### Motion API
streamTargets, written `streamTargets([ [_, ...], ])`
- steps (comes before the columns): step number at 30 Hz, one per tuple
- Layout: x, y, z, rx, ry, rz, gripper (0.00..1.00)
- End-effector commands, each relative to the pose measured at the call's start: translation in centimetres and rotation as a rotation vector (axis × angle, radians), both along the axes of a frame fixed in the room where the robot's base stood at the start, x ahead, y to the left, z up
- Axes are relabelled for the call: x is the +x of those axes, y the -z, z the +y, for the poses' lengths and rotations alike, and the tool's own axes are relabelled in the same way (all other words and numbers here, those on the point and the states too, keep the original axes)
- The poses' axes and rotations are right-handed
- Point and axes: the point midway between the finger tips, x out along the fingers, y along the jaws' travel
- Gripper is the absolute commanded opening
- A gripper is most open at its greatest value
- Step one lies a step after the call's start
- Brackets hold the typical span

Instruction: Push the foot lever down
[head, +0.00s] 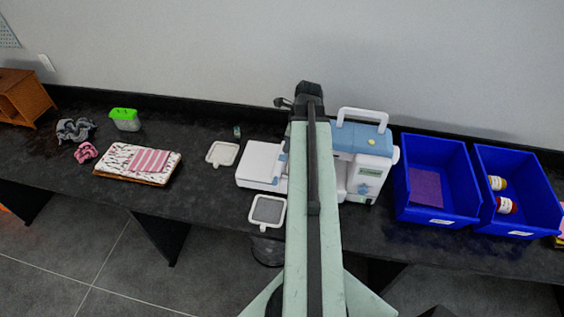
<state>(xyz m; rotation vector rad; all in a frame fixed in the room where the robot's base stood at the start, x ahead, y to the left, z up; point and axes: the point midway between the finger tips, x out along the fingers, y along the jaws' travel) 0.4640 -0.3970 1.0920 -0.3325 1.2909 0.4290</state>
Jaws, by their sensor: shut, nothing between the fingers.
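A white and light-blue sewing machine (364,160) stands on the dark counter, with its white flat bed (262,163) to the left. My raised arm crosses in front of its middle and hides the needle and presser-foot area. The foot lever cannot be seen. My gripper (283,102) is a small dark shape at the far end of my arm, sticking out to the left above the machine's bed. It is shut and empty. Its fingers are small, and I cannot tell whether it touches anything.
Two blue bins (436,218) stand on the right, one with purple cloth, one with spools (506,206). Small white square frames (268,211) lie near the bed. Folded fabric (137,163), a green-lidded container (125,120) and scrunchies (86,152) are at left. A wall (200,60) stands behind.

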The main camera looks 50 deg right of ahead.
Motion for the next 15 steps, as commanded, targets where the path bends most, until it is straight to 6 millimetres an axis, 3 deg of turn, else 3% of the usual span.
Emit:
streamTargets([
  [1, 0.2, 1.5, 0.1, 0.000, -0.001, 0.000, 0.00],
  [6, 0.6, 3.2, 0.3, 0.000, -0.001, 0.000, 0.00],
  [15, 0.7, 3.2, 0.4, 0.000, -0.002, 0.000, 0.00],
])
